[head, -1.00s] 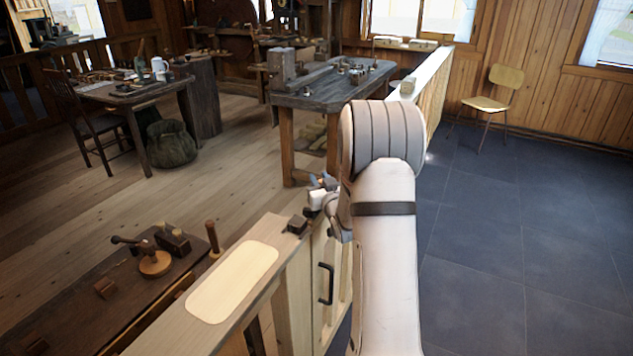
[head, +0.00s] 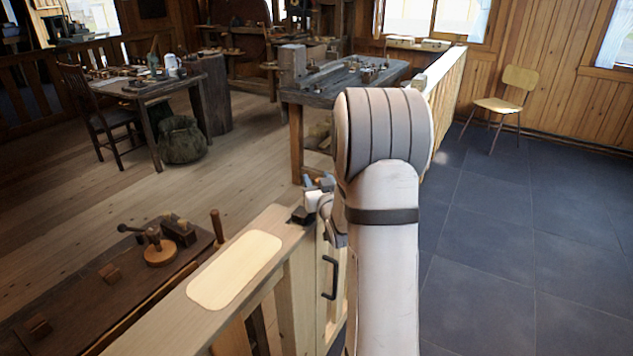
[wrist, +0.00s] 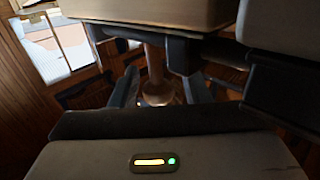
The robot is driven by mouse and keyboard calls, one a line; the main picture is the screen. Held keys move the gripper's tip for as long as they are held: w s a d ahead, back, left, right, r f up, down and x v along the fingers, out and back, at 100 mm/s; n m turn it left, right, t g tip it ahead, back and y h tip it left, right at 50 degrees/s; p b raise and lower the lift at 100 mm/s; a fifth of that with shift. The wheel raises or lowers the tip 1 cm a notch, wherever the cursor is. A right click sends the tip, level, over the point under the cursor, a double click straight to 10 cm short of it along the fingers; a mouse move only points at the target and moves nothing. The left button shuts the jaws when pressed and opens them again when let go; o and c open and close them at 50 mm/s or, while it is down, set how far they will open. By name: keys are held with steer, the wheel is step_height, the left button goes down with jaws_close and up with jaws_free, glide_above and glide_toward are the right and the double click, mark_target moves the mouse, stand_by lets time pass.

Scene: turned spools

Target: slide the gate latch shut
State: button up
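The gate (head: 325,277) is a pale wooden panel with a black pull handle (head: 330,279), at the right end of the wooden counter. A small dark block (head: 300,215), possibly part of the latch, sits on the counter's end near the gate's top. My gripper (head: 318,187) is right beside that block, partly hidden behind my arm. In the wrist view two blue-grey fingers (wrist: 160,90) stand apart. A brownish stem with a round base (wrist: 157,88) shows between them, with visible gaps on both sides. I cannot tell whether it is the latch's knob. The latch bar is not clearly visible.
The counter top (head: 200,310) bears a pale rounded inlay. A lower dark bench (head: 80,295) with tools lies left of it. A workbench (head: 340,85) stands beyond the gate. A chair (head: 508,95) stands on the open tiled floor at right.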

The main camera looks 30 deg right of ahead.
steer(key=shift+o, duration=0.2)
steer(key=shift+s, duration=0.25)
steer(key=s+a+b, duration=0.1)
steer(key=s, duration=0.6)
steer(key=shift+a, duration=0.2)
steer(key=shift+s, duration=0.1)
steer(key=s+a+r+n+g+y+p, duration=0.1)
steer(key=s+a+g, duration=0.6)
steer(key=s, duration=0.5)
steer(key=s+a+r+n+g+y+p, duration=0.1)
steer(key=s+a+r+g+y+p, duration=0.1)
steer(key=s+a+g, duration=0.6)
steer(key=s+a, duration=0.4)
steer(key=s, duration=0.1)
steer(key=shift+a+r, duration=0.15)
steer(key=shift+a, duration=0.1)
stand_by(0.5)
